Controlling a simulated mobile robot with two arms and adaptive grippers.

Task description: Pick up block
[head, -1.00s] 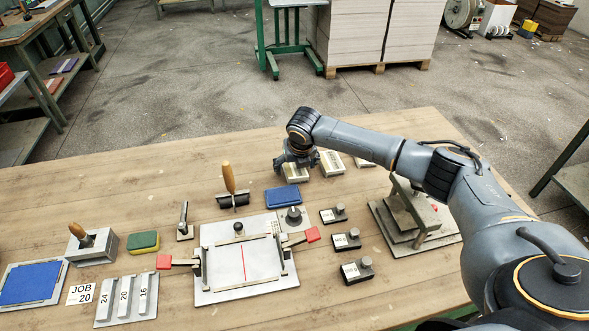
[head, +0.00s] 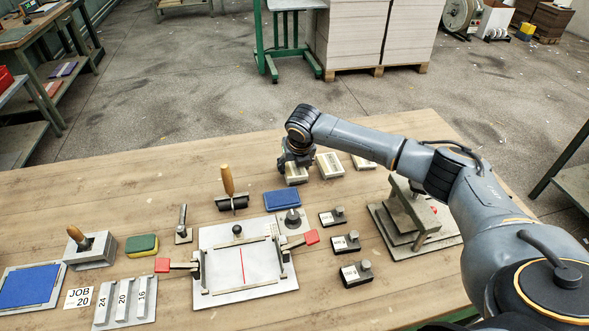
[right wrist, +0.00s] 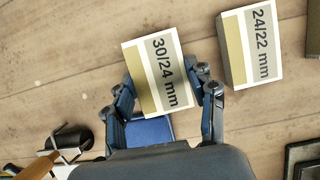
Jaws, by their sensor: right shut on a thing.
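The block marked "30/24 mm" (right wrist: 165,74) sits between the fingers of my right gripper (right wrist: 167,90) in the right wrist view. My right gripper (head: 295,165) is shut on it at the back middle of the table in the head view, where the block (head: 296,178) shows below the fingers. I cannot tell whether the block touches the table. A second block marked "24/22 mm" (right wrist: 249,45) lies just to its right, also seen in the head view (head: 330,166). A third block (head: 363,162) lies further right. My left gripper is not in view.
A blue pad (head: 282,198) lies just in front of the held block. A roller with a wooden handle (head: 229,186), a clamping plate (head: 241,290), several black weights (head: 346,242) and a grey press (head: 412,222) stand on the table (head: 130,190). The back left is clear.

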